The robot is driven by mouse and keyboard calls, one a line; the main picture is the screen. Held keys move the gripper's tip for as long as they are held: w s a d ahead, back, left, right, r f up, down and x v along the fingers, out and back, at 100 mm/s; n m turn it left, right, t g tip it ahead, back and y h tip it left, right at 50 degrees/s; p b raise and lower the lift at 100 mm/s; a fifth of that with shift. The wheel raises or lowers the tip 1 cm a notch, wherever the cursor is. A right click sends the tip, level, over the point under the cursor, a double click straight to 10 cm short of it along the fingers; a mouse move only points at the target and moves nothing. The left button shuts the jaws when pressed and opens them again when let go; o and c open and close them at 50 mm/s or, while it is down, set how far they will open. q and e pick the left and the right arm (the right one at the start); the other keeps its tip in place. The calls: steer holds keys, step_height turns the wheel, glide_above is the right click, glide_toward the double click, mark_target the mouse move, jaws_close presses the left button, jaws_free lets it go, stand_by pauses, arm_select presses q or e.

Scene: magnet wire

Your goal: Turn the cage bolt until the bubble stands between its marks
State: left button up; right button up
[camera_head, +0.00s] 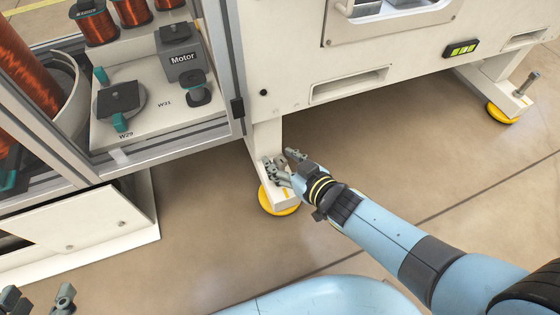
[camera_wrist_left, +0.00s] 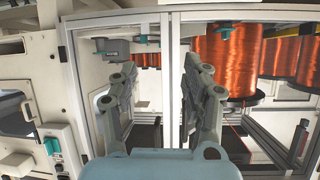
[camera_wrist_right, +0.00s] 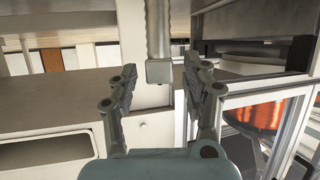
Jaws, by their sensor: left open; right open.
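My right gripper (camera_head: 281,160) is open at the machine's near foot, above its yellow pad (camera_head: 278,200). In the head view the gripper hides most of that foot's bolt. In the right wrist view a threaded bolt with a square end (camera_wrist_right: 158,70) stands between the open fingers (camera_wrist_right: 160,82); I cannot tell whether they touch it. The green bubble level (camera_head: 462,49) is on the machine's front panel; the bubble's place between the marks is too small to read. My left gripper (camera_head: 38,298) is open and empty at the lower left.
A second foot with an upright bolt (camera_head: 527,82) and yellow pad (camera_head: 502,113) stands at the right. A framed cabinet with copper wire spools (camera_head: 97,25) and a motor box (camera_head: 180,55) is at the left. The floor (camera_head: 400,130) between the feet is clear.

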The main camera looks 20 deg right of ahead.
steer(key=shift+w+a+f, duration=0.1)
steer(key=shift+w+f, duration=0.05)
steer(key=shift+w, duration=0.25)
arm_select(q)
steer(key=shift+w+d+r+t, duration=0.1)
steer(key=shift+w+r+t, duration=0.3)
steer(key=shift+r, duration=0.2)
arm_select(e)
jaws_close()
steer(key=shift+w+r+n+y+p, duration=0.15)
steer(key=shift+r+n+y+p, duration=0.1)
steer(key=shift+n+y+p, duration=0.6)
steer(key=shift+g+p, duration=0.3)
steer(key=shift+p, duration=0.1)
steer(key=shift+n+g+y, duration=0.3)
steer(key=shift+n+y, duration=0.25)
steer(key=shift+y, duration=0.1)
steer(key=shift+s+f+n+g+y, duration=0.1)
steer(key=shift+f+n+g+y, duration=0.05)
steer(key=shift+n+g+y, duration=0.35)
steer(key=shift+s+f+n+g+y, duration=0.15)
steer(key=shift+n+g+y, duration=0.15)
steer(key=shift+n+y, duration=0.25)
arm_select(q)
steer(key=g, duration=0.1)
steer(key=s+f+g, duration=0.1)
steer(key=g, duration=0.1)
steer(key=a+f+g, duration=0.1)
steer(key=shift+s+g, duration=0.3)
steer(key=shift+g, duration=0.1)
